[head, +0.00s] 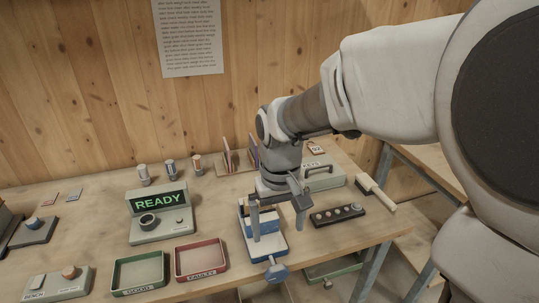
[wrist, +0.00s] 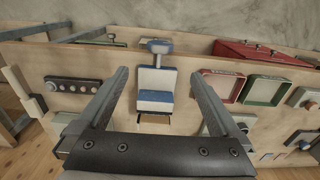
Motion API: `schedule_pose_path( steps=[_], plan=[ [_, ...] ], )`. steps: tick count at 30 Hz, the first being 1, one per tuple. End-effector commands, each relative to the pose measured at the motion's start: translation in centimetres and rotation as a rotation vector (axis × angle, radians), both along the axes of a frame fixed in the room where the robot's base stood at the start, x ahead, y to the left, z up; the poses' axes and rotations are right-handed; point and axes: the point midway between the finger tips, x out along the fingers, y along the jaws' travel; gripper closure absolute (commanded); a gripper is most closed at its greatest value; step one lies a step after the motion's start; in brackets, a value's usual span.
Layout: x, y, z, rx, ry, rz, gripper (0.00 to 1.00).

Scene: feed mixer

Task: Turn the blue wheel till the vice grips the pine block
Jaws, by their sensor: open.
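The vice (head: 265,245) stands near the front edge of the bench, with a pale body and blue parts; it also shows between my fingers in the wrist view (wrist: 155,80). Its blue wheel (head: 277,272) sticks out at the front edge, and it shows at the far end of the vice in the wrist view (wrist: 160,46). My gripper (head: 277,222) is open above the vice, its fingers pointing down and spread apart. In the wrist view nothing lies between the fingertips (wrist: 159,75). I cannot make out the pine block; my gripper partly covers the vice in the head view.
Left of the vice are a red tray (head: 202,258), a green tray (head: 138,272) and a box with a READY display (head: 161,215). To the right lie a dark button strip (head: 338,215) and a brush (head: 376,192). A case (head: 322,175) stands behind.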

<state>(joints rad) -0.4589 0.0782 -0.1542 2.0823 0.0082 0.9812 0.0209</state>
Motion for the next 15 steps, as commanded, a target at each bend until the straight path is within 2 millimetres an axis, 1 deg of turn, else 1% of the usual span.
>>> schedule_pose_path(
  steps=[5, 8, 15],
  plan=[
    [0.0, 0.0, -1.8, -0.003, 0.005, 0.001, 0.00],
    [-0.1, 0.0, -3.6, -0.003, 0.005, 0.000, 0.00],
    [-0.1, 0.0, -9.0, -0.003, 0.006, 0.001, 0.00]
  ],
)
